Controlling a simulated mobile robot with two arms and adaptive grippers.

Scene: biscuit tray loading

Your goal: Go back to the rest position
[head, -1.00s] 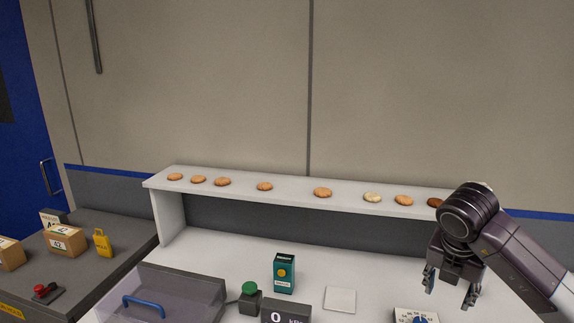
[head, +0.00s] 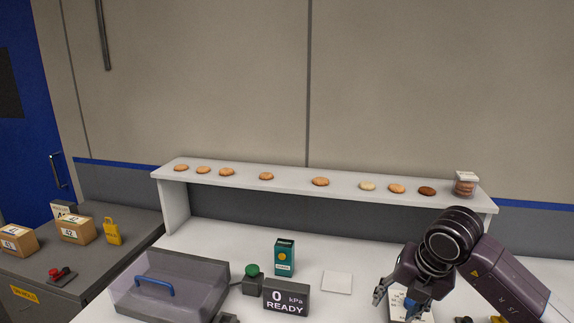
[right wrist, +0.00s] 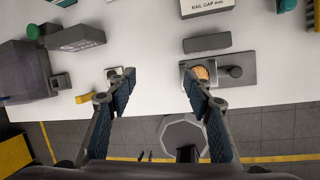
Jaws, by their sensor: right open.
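My right gripper (head: 396,304) is low at the right of the head view, over the white worktop (head: 215,240). Its fingers are apart with nothing between them; the right wrist view also shows the gripper (right wrist: 158,78) open and empty. In that view a biscuit (right wrist: 202,73) sits on a dark fixture (right wrist: 236,82) beside the right-hand finger, partly hidden by it. Several biscuits (head: 320,181) lie in a row on the white raised shelf (head: 240,187). My left gripper is not in view.
A clear-lidded box (head: 170,285) with a blue handle stands front left. A green button (head: 252,270), a teal carton (head: 284,257), a display (head: 286,298) reading 0 kPa READY and a white square (head: 337,282) are nearby. A clear biscuit container (head: 465,187) stands at the shelf's right end.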

